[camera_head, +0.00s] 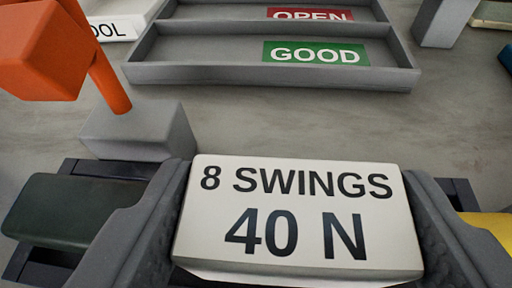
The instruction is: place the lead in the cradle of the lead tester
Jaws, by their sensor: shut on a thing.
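My gripper (300,225) is at the bottom of the view, with one dark grey finger on each side of a white block. It is shut on this white block (298,190), which reads "8 SWINGS" and "40 N" in black. The block's lettered face is towards me, and its lower edge is near the bottom of the picture. I cannot make out a lead or its cradle. I cannot tell which thing here, if any, is the lead tester.
A grey tray with a green "GOOD" label (317,53) and a red "OPEN" label lies beyond. At left an orange post and block (45,50) rise from a grey base (140,130). A dark green piece (70,210) is lower left, yellow (490,228) lower right. Bare grey surface lies between.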

